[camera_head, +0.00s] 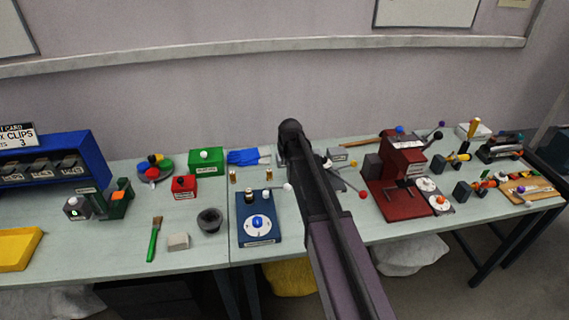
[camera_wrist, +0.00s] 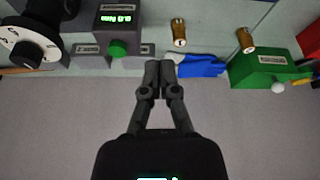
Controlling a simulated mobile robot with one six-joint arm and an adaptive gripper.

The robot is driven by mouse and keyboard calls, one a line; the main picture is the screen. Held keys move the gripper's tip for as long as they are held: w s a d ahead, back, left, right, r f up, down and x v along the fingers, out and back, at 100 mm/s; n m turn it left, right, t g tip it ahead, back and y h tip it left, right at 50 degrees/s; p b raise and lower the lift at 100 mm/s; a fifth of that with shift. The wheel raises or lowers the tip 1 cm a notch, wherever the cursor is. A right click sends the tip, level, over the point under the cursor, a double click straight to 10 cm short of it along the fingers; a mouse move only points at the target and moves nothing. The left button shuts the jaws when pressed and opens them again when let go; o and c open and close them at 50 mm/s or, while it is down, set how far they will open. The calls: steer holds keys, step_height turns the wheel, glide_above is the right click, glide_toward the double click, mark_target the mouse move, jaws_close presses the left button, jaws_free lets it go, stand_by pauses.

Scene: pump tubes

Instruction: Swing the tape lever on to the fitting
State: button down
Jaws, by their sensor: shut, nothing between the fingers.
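In the wrist view my gripper (camera_wrist: 165,70) is shut, its two fingertips together and empty, near the blue cloth (camera_wrist: 205,66) at the bench edge. In the head view my arm covers the bench's middle and the fingers are hidden. No label reading "tape" is legible, so I cannot tell which lever is the tape lever. Ball-ended levers show at a white ball (camera_head: 287,187), a red ball (camera_head: 362,195) and a purple ball (camera_head: 441,124). Dark blocks with yellow and orange parts, possibly fittings, stand at the right, one farther back (camera_head: 438,165) and one nearer (camera_head: 462,190).
A blue dial unit (camera_head: 257,238) stands left of my arm, a red machine (camera_head: 390,195) right of it. A green box (camera_head: 206,162), red box (camera_head: 183,186) and dark cup (camera_head: 210,220) stand left. In the wrist view a green-knobbed box (camera_wrist: 118,25) and two brass cylinders (camera_wrist: 180,30) are near my gripper.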

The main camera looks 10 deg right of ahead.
step_height(320, 180, down, 9)
steer(key=b, duration=0.8)
steer(key=shift+s, duration=0.45)
steer(key=shift+r, duration=0.1)
steer(key=shift+s+d, duration=0.1)
steer(key=shift+d, duration=0.2)
steer(key=shift+a, duration=0.1)
